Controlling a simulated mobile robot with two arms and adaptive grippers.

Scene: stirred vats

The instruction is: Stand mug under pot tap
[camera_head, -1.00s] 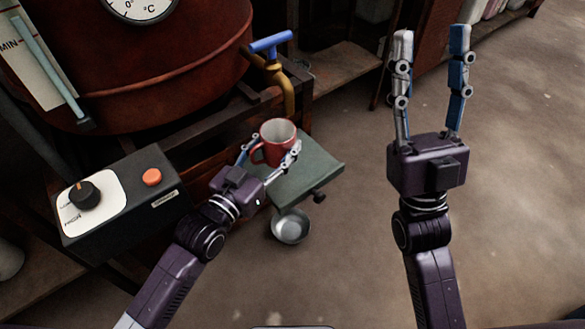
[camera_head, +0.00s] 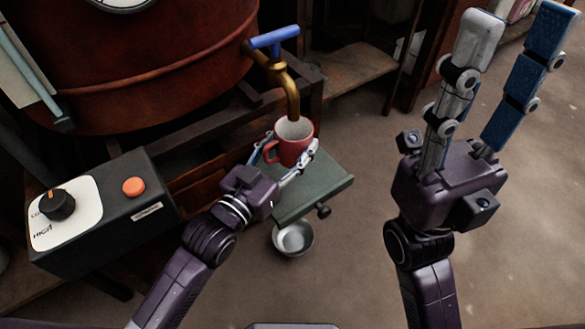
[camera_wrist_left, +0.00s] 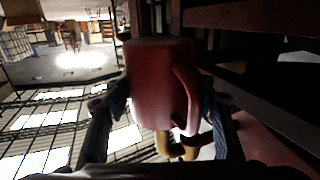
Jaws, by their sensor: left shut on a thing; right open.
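A red mug (camera_head: 290,146) with a pale inside is upright in the head view, at the spout end of the brass tap (camera_head: 287,84). My left gripper (camera_head: 288,160) is shut on the mug, and the fingers lie on either side of it. In the left wrist view the mug (camera_wrist_left: 162,85) fills the middle between the fingers, with its handle to the right. The tap has a blue handle (camera_head: 274,37) and juts from the rust-red pot (camera_head: 150,75). The spout end overlaps the mug's far rim. My right gripper (camera_head: 512,22) is open and empty at the right.
A green shelf (camera_head: 318,187) with a dark knob lies below the mug; I cannot tell whether they touch. A metal bowl (camera_head: 293,238) sits under the shelf. A control box (camera_head: 105,207) with dial and orange button stands left. Floor at right is clear.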

